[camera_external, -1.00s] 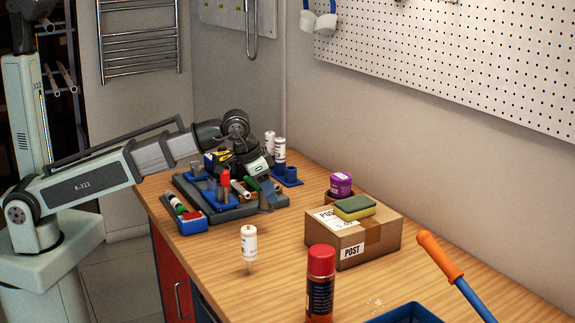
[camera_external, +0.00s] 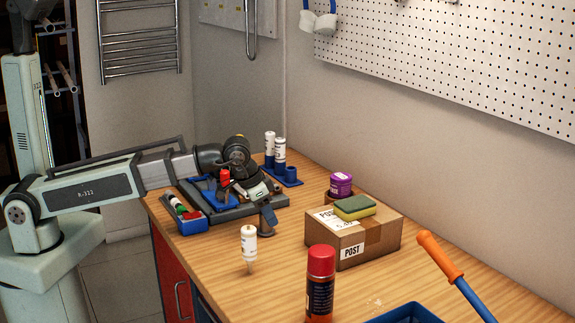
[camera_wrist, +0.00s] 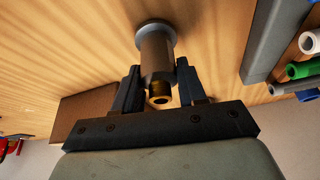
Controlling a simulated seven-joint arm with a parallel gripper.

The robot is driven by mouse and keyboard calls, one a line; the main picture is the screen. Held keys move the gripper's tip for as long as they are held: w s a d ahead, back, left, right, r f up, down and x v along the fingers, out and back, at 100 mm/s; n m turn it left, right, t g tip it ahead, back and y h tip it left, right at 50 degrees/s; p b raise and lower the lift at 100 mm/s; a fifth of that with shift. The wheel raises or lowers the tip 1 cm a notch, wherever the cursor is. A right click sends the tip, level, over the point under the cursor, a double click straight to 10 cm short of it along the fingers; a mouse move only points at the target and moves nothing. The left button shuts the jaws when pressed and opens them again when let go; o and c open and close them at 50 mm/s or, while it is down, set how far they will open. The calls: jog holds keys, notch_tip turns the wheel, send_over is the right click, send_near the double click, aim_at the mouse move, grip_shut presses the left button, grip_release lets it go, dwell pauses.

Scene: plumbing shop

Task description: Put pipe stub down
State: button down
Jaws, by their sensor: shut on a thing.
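The pipe stub (camera_wrist: 155,55) is a grey cylinder with a wider rim at its far end and a brass-coloured tube end nearer the camera. My gripper (camera_wrist: 158,76) is shut on it, one dark finger on each side. The wood worktop lies behind the stub's rim in the wrist view; I cannot tell whether the rim touches it. In the external view my gripper (camera_external: 268,218) is low over the worktop, just in front of the grey tray's right end, and its fingers hide most of the stub.
A white bottle (camera_external: 248,240) stands in front of my gripper. A cardboard box (camera_external: 375,238) with a sponge (camera_external: 355,207) stands to the right. Between tray and box the worktop is clear.

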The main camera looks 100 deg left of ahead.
jog(key=c, duration=0.6)
grip_release()
jog(key=shift+f, duration=0.15)
jog(key=shift+v, duration=6.15)
jog(key=shift+w, duration=0.1)
